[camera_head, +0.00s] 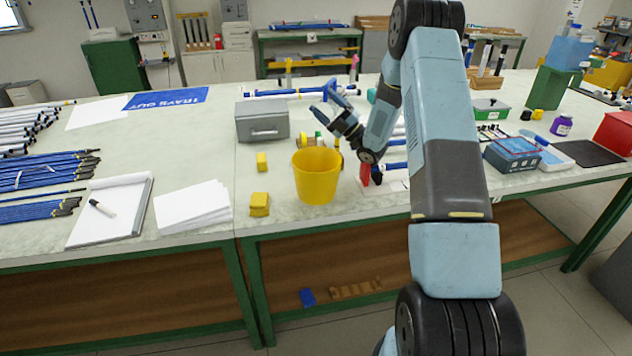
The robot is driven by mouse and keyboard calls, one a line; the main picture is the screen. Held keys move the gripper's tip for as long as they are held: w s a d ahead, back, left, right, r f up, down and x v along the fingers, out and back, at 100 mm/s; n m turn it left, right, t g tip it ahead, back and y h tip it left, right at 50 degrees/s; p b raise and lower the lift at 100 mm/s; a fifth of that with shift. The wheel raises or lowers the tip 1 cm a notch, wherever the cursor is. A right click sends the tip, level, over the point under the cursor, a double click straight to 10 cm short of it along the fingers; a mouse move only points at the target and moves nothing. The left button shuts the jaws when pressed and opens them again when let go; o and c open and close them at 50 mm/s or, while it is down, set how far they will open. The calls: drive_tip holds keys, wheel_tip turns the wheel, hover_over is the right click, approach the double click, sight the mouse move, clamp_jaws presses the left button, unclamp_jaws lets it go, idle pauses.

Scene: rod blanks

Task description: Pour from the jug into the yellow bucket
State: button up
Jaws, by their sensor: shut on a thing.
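The yellow bucket (317,180) stands upright near the front edge of the table, its open rim facing up. My gripper (322,104) is just above and behind the bucket's right rim, pointing left. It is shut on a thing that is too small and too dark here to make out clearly. I cannot tell whether that thing is the jug. No jug shows plainly near the bucket, and the inside of the bucket is only partly seen.
Yellow blocks (260,204) lie left of the bucket, and a grey toolbox (262,121) stands behind them. A red object (364,174) is right of the bucket. Blue rods (40,173), a notepad (110,208) and white papers (192,206) lie at the left. A blue container (568,53) stands far right.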

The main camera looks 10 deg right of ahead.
sight(327, 96)
drive_tip(key=shift+w+d+r+m+t+h, duration=0.15)
drive_tip(key=shift+r+m+t+h, duration=0.15)
drive_tip(key=shift+m+t+h, duration=0.5)
drive_tip(key=shift+w+r+m+t+h, duration=0.15)
drive_tip(key=shift+r+m+t+h, duration=0.2)
drive_tip(key=shift+m, duration=0.8)
drive_tip(key=shift+w+d+r+m+t+h, duration=0.15)
drive_tip(key=shift+r+m+t+h, duration=0.1)
drive_tip(key=shift+m+t+h, duration=0.55)
drive_tip(key=shift+m, duration=0.25)
drive_tip(key=r+m+t+h, duration=0.1)
drive_tip(key=m, duration=0.1)
drive_tip(key=r+m+h, duration=0.1)
drive_tip(key=m, duration=0.1)
drive_tip(key=shift+w+t+h, duration=0.15)
drive_tip(key=shift+t+h, duration=0.1)
drive_tip(key=shift+t, duration=0.1)
drive_tip(key=shift+m+h, duration=0.4)
drive_tip(key=shift+m, duration=0.1)
drive_tip(key=m+h, duration=0.1)
drive_tip(key=m, duration=0.1)
drive_tip(key=r+m+h, duration=0.1)
drive_tip(key=m, duration=0.1)
drive_tip(key=shift+r+t+h, duration=0.15)
drive_tip(key=shift+t+h, duration=0.15)
drive_tip(key=shift+m+h, duration=0.3)
